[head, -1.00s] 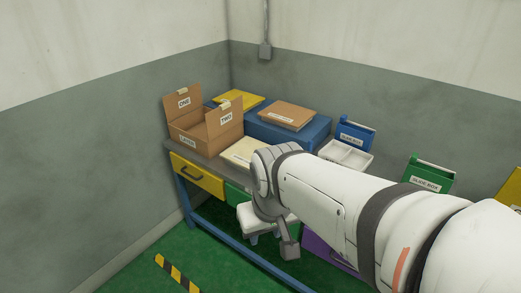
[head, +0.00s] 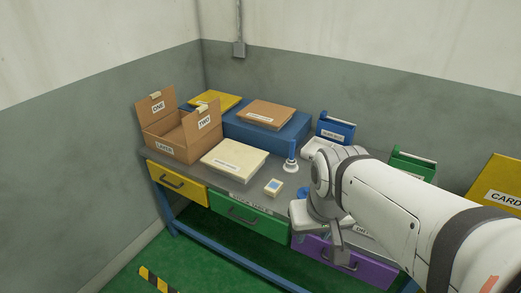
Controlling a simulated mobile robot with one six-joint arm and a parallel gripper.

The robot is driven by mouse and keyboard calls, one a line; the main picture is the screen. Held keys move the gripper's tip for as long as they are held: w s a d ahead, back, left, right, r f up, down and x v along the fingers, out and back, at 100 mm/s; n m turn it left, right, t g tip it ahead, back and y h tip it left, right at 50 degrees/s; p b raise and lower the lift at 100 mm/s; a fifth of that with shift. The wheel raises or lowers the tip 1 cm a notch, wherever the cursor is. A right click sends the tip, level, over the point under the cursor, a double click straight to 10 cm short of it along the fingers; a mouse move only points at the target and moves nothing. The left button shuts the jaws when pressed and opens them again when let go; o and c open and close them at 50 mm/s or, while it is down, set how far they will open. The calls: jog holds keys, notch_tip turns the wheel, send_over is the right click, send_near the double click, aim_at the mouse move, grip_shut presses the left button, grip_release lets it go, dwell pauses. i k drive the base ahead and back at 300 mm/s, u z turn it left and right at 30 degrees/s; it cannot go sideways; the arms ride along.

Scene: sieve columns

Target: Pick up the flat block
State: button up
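A small cream block (head: 274,187) with a blue patch on top lies on the grey table near its front edge, above the green drawer. It is the likeliest flat block, but I cannot be sure. A larger flat cream slab (head: 234,160) with a label lies behind it to the left. My gripper (head: 314,234) hangs at the end of my arm, to the right of the small block and apart from it in the picture. Its fingers are small and partly hidden, so I cannot tell whether they are open or shut.
A blue stamp-like object (head: 290,159) stands upright behind the small block. A cardboard box (head: 182,140) is at the left; a blue platform (head: 262,131) is behind. A blue box (head: 334,131) and green box (head: 411,164) stand right. My arm hides part of the table's right.

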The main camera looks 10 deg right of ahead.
aim_at(272, 188)
jog(key=u, duration=0.05)
jog(key=i, duration=1)
jog(key=z, duration=0.05)
